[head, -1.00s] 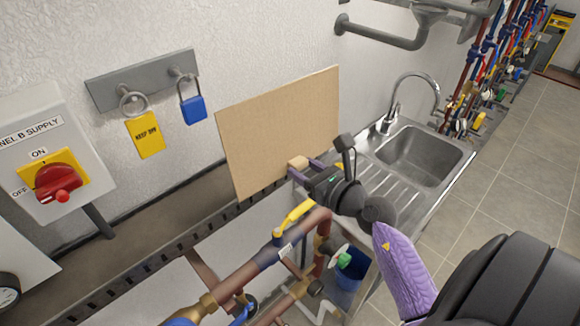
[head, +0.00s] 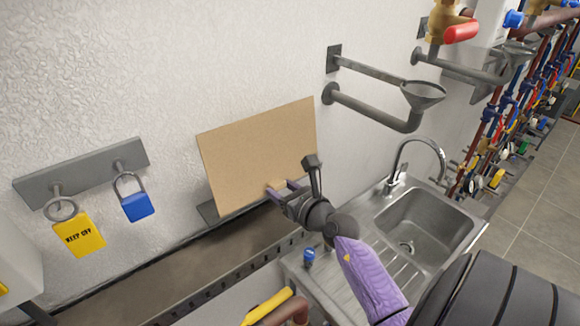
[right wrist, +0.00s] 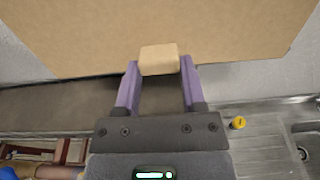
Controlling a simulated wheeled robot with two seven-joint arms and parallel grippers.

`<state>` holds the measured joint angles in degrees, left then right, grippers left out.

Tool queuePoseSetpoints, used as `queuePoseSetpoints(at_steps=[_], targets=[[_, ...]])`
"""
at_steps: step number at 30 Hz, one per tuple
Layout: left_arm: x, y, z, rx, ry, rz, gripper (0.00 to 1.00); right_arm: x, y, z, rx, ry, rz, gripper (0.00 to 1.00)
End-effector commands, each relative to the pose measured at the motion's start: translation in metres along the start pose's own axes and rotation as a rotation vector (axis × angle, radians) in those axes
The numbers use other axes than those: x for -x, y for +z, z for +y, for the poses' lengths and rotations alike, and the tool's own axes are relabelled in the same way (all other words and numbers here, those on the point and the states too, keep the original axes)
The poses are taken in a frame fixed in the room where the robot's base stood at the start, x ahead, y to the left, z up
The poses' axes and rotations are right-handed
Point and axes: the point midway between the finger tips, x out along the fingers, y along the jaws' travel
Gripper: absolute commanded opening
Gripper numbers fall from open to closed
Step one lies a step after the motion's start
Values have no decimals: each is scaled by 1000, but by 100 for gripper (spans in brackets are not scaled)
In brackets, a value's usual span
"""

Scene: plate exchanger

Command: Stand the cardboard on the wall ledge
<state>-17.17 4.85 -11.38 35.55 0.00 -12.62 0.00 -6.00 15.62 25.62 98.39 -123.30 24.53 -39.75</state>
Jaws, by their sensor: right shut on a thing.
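The cardboard (head: 258,150) is a flat tan sheet held upright and slightly tilted in the picture, close in front of the white wall. My right gripper (head: 276,189) is shut on a small tan block on the cardboard's front, near its lower edge. The right wrist view shows both purple fingers of the right gripper (right wrist: 160,68) either side of that block, with the cardboard (right wrist: 160,25) behind. A grey ledge (head: 207,212) on the wall shows past the cardboard's lower left corner; the rest is hidden. I cannot tell whether the cardboard touches it. My left gripper is not in view.
A hook plate (head: 85,172) with a yellow tag (head: 79,236) and a blue padlock (head: 137,207) is left of the cardboard. Pipe brackets and a funnel (head: 423,94) stick out at upper right. A steel sink (head: 425,220) with a tap is at right.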

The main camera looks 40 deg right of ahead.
Motion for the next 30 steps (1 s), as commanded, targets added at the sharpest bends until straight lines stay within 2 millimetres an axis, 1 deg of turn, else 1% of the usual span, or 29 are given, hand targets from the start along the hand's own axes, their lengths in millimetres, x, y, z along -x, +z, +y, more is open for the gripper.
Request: queuePoseSetpoints(at_steps=[19, 21, 24, 30], targets=[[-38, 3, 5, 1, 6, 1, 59, -64, 0, 0, 0, 0, -2, 0], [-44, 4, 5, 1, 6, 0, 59, -64, -10, 0, 0, 0, 1, 0], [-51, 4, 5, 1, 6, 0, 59, -66, -18, 0, 0, 0, 1, 0], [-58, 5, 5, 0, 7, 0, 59, -67, -26, 0, 1, 0, 1, 0]])
